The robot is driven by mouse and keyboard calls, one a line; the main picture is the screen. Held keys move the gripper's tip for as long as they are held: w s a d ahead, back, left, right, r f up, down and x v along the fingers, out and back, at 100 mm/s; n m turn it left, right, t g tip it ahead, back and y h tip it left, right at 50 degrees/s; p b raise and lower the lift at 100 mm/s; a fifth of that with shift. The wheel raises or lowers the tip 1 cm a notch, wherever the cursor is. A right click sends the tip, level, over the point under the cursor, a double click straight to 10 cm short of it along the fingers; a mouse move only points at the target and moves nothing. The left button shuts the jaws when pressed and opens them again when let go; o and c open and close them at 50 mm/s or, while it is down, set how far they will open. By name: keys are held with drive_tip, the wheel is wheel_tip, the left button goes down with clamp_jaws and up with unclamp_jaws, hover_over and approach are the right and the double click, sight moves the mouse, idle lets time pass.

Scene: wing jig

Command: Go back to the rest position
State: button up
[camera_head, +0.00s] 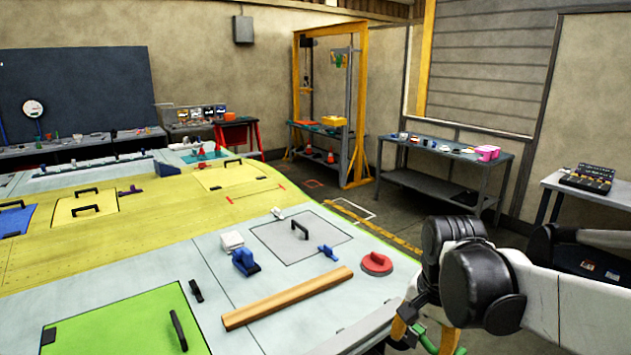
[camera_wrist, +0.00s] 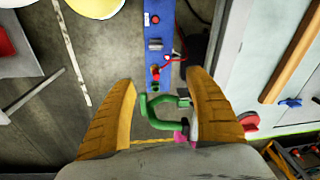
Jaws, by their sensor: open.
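My gripper (camera_head: 422,338) is low at the right in the head view, beside the right edge of the wing jig (camera_head: 350,325) and partly cut off by the frame. In the wrist view my gripper (camera_wrist: 160,80) shows two orange-yellow fingers spread wide apart. A green bent part (camera_wrist: 158,112) with a pink bit shows between the fingers. I cannot tell whether it touches them. Below the fingers lie the grey floor (camera_wrist: 50,110) and a blue strip (camera_wrist: 156,40) with small fittings.
On the jig near my arm are a wooden bar (camera_head: 288,298), a red disc with a handle (camera_head: 376,263), a blue clamp (camera_head: 245,262) and a grey hatch panel (camera_head: 285,240). A workbench (camera_head: 450,155) stands behind, another table (camera_head: 590,188) at right. Open floor (camera_head: 400,215) lies between.

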drive_tip(key=s+f+n+t+b, duration=0.5)
drive_tip(key=s+f+n+b, duration=0.3)
drive_tip(key=s+b, duration=0.1)
drive_tip(key=shift+s+f+t, duration=0.15)
drive_tip(key=shift+s+t, duration=0.15)
drive_tip(key=shift+s, duration=0.6)
drive_tip(key=shift+o, duration=0.5)
